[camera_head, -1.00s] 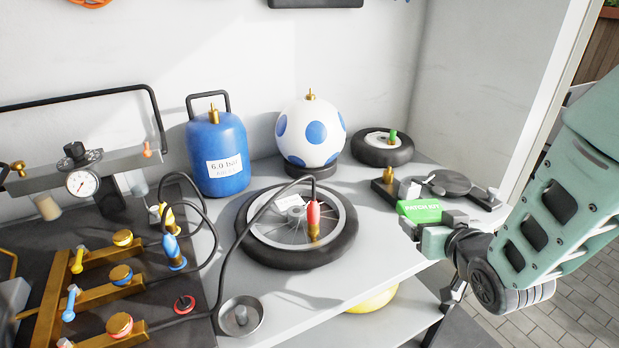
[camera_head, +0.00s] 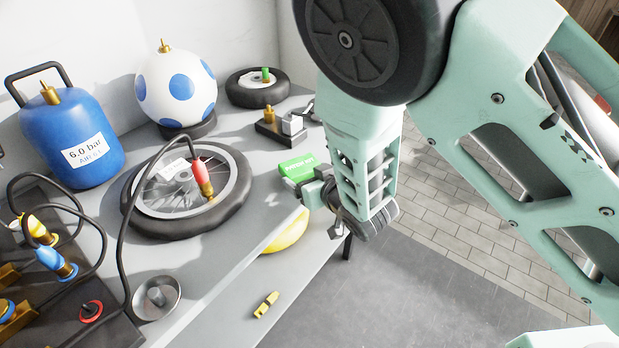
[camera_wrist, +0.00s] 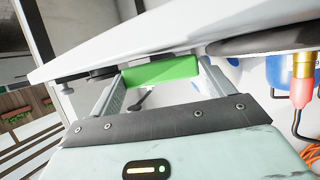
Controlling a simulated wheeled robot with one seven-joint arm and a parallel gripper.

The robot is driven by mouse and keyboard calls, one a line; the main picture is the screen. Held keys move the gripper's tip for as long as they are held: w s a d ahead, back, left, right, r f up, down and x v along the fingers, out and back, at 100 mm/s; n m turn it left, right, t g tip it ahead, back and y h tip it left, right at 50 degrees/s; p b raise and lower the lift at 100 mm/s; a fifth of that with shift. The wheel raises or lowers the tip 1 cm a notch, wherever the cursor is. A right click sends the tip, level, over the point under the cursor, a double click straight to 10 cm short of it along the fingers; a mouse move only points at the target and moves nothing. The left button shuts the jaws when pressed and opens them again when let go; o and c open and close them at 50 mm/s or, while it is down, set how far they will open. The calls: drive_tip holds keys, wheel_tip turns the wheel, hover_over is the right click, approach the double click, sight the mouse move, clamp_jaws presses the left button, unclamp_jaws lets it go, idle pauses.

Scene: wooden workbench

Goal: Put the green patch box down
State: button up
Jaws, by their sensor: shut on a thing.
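The green patch box (camera_head: 297,167) is a small flat block with white lettering. My gripper (camera_head: 311,187) is shut on it near the right edge of the grey workbench (camera_head: 227,253). In the wrist view the green box (camera_wrist: 160,70) sits between the two fingers of my gripper (camera_wrist: 160,80), with the bench top's pale edge right beside it. I cannot tell whether the box touches the bench. My arm hides part of the bench's back right corner.
A bicycle wheel (camera_head: 226,208) with a red-handled valve connector (camera_head: 202,176) lies left of the box. A small black stand (camera_head: 270,133) is just behind it. A blue tank (camera_head: 70,135), a spotted ball (camera_head: 155,95) and a small wheel (camera_head: 245,95) stand further back. Bare bench lies between wheel and box.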

drive_tip(key=shift+f, duration=0.5)
drive_tip(key=shift+f, duration=0.25)
drive_tip(key=o, duration=0.9)
drive_tip(key=shift+r, duration=0.1)
drive_tip(key=shift+r, duration=0.1)
drive_tip(key=shift+r, duration=0.2)
drive_tip(key=shift+f+p+v, duration=0.2)
drive_tip(key=shift+p+v, duration=0.2)
drive_tip(key=shift+v, duration=5.6)
